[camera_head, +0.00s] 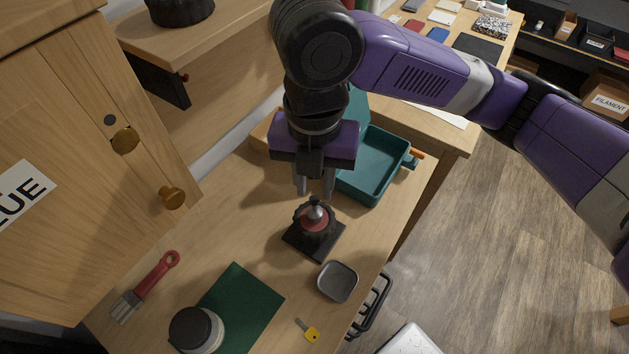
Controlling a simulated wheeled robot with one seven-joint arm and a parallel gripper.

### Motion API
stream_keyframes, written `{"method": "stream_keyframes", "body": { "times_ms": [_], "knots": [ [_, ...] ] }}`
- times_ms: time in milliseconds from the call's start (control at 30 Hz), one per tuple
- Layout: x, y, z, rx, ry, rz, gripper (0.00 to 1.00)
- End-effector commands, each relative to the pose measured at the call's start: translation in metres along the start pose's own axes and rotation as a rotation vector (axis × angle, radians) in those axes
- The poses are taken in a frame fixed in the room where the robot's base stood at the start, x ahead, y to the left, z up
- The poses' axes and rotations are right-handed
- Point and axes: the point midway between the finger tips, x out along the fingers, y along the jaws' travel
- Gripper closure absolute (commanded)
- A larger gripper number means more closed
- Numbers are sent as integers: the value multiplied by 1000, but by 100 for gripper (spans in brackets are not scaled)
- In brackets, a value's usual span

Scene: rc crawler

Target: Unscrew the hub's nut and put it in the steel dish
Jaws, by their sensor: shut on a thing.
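The hub (328,232) is a dark, ribbed wheel-like part with a reddish face and a grey centre, on a square black base (301,241) on the wooden bench. My gripper (315,196) points down right over the hub's centre. Its two grey fingers are on either side of the small dark nut (315,202) at the top of the hub and shut on it. The nut is small and partly hidden, so its thread cannot be seen. The steel dish (338,282) is a small grey rounded-square dish in front of the hub, to its lower right, and looks empty.
A teal open box (377,166) stands behind the hub to the right. A green mat (240,300), a black-lidded jar (196,330), a yellow key (308,331) and a red-handled brush (146,288) lie in front. A wooden cabinet (70,150) bounds the left.

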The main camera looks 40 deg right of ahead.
Motion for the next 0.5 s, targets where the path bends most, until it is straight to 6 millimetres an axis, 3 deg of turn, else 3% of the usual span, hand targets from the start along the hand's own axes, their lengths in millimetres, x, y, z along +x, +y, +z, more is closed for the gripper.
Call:
{"method": "stream_keyframes", "body": {
  "times_ms": [500],
  "knots": [
    [-25, 0, 0, 1, 0, 1, 100]
  ]
}}
